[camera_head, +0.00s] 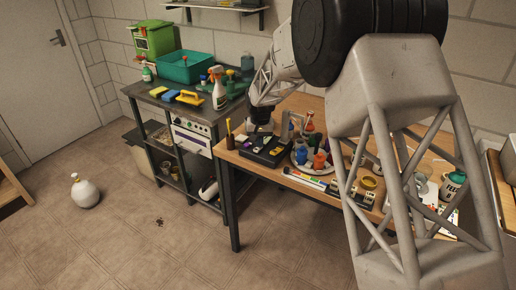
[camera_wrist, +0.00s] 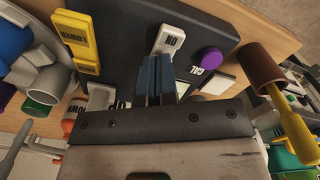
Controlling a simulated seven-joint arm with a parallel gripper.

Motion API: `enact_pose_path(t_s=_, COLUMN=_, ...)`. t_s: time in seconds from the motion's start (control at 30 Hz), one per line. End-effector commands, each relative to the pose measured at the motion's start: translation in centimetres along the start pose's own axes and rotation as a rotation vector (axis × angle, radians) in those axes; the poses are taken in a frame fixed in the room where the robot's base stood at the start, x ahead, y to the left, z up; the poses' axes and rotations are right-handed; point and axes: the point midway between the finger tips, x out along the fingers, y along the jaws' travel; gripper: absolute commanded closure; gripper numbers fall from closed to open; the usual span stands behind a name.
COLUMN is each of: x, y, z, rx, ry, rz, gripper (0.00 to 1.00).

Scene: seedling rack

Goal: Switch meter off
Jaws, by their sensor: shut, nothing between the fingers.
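The meter is a flat dark box (camera_head: 252,155) near the left end of the wooden table; its face (camera_wrist: 125,30) fills the upper middle of the wrist view. A white switch (camera_wrist: 169,36) marked ON, seen upside down, stands on it. My gripper (camera_wrist: 155,62) is shut and empty, its dark blue fingertips right at the near side of this white switch. I cannot tell whether they touch it. A yellow switch (camera_wrist: 80,33) marked LOWER and a purple CAL button (camera_wrist: 211,58) are also on the box. In the head view my wrist hangs above the meter and the fingers are hard to make out.
A round tray (camera_head: 309,181) of coloured bottles stands right beside the meter. The wooden table (camera_head: 232,158) is crowded. The dark bench (camera_head: 140,91) at left holds a spray bottle (camera_head: 220,93) and sponges.

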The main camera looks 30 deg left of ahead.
Motion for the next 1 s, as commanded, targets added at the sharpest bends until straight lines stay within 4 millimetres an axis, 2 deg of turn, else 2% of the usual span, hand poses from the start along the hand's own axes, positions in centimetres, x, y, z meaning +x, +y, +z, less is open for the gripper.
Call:
enact_pose_path(t_s=0.37, x=0.0, y=0.0, z=0.0, rx=0.000, ry=0.000, rz=0.000, gripper=1.00)
enact_pose_path(t_s=1.0, x=-3.6, y=0.0, z=-0.1, rx=0.000, ry=0.002, rz=0.000, gripper=1.00)
